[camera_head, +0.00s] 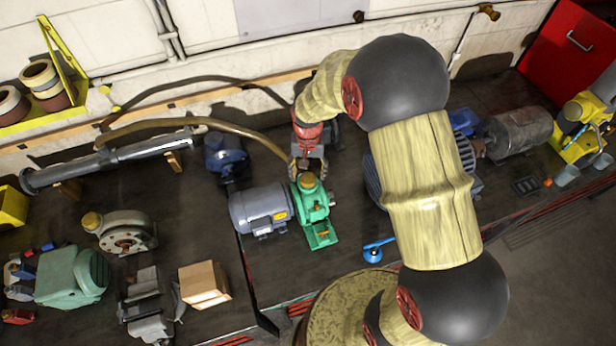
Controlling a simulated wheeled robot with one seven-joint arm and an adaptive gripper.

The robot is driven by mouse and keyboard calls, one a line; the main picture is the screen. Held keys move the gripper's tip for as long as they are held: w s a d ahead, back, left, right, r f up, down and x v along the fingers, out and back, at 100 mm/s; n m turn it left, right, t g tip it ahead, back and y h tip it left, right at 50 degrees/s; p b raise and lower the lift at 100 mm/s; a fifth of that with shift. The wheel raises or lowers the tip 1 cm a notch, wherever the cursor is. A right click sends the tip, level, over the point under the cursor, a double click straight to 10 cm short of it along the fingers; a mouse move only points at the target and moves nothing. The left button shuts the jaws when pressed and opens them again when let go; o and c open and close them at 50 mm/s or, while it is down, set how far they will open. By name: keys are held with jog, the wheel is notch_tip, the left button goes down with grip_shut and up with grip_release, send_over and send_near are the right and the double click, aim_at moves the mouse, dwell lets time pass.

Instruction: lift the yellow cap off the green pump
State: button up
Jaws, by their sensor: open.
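The green pump (314,205) stands on the dark workbench, joined to a grey motor (262,207) at its left. A yellowish cap (308,181) sits on top of the pump. My gripper (308,165) is just above and behind the cap, at the end of my arm. Its fingers are open and small in this view, and seem to come down close around the cap. I cannot tell whether they touch it.
A brown hose (215,124) curves in behind the pump. A blue motor (227,157) stands at the back left, and a cardboard box (204,284) at the front left. A small blue object (373,252) lies right of the pump's base. My arm hides part of the bench's right side.

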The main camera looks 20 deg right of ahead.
jog(key=shift+w+f, duration=0.1)
jog(key=shift+f, duration=0.85)
jog(key=c, duration=0.4)
jog(key=c, duration=0.3)
jog(key=shift+c, duration=0.8)
